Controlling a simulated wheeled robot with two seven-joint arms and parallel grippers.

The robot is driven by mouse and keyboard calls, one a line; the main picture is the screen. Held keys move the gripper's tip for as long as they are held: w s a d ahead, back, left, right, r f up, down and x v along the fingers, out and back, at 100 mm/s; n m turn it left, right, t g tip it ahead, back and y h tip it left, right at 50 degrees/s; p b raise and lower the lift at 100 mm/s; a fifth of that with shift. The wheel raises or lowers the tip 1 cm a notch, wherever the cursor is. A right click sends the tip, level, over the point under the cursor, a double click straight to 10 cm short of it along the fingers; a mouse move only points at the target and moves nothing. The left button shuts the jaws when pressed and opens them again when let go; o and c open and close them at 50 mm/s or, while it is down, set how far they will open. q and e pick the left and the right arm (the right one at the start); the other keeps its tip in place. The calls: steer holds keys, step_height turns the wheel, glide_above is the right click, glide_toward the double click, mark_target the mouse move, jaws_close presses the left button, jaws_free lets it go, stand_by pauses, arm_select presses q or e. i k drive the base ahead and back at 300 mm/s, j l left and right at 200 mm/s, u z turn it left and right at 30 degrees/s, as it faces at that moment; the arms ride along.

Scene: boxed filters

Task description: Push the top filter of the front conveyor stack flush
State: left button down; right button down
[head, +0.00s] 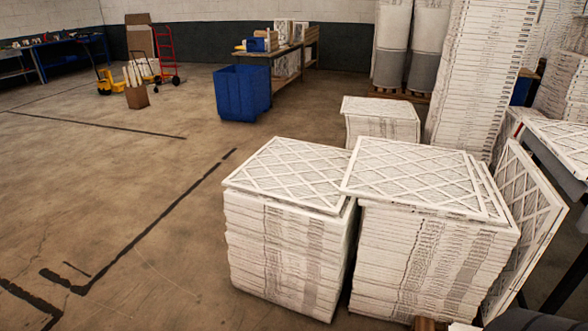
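Two tall stacks of white-framed filters stand side by side at the front. On the right stack (430,260), the top filter (415,172), with a diamond lattice face, sits shifted left. Its left edge overhangs toward the left stack, and strips of the filters under it show along its right side. The left stack (280,250) also has a lattice-faced top filter (288,174), which sticks out slightly past the stack. I cannot tell which stack is the conveyor one. Neither of my grippers is in view.
A filter (525,225) leans against the right stack's right side. A dark-framed bench or conveyor (560,170) bearing filters is at the right edge. A smaller stack (380,122) stands behind. A blue bin (242,93) is farther back.

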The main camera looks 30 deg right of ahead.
mark_target(307, 175)
steer(key=i, duration=0.65)
steer(key=i+j+u, duration=0.1)
steer(key=i+u, duration=0.15)
steer(key=i, duration=0.45)
steer(key=i+u, duration=0.3)
steer(key=i, duration=0.4)
steer(key=i+l+u, duration=0.25)
steer(key=i, duration=0.45)
steer(key=i+l+z, duration=0.1)
steer(key=i+z, duration=0.65)
steer(key=i+j+z, duration=0.2)
steer(key=i+z, duration=0.2)
steer(key=i, duration=0.15)
steer(key=i+j+z, duration=0.4)
steer(key=l, duration=0.1)
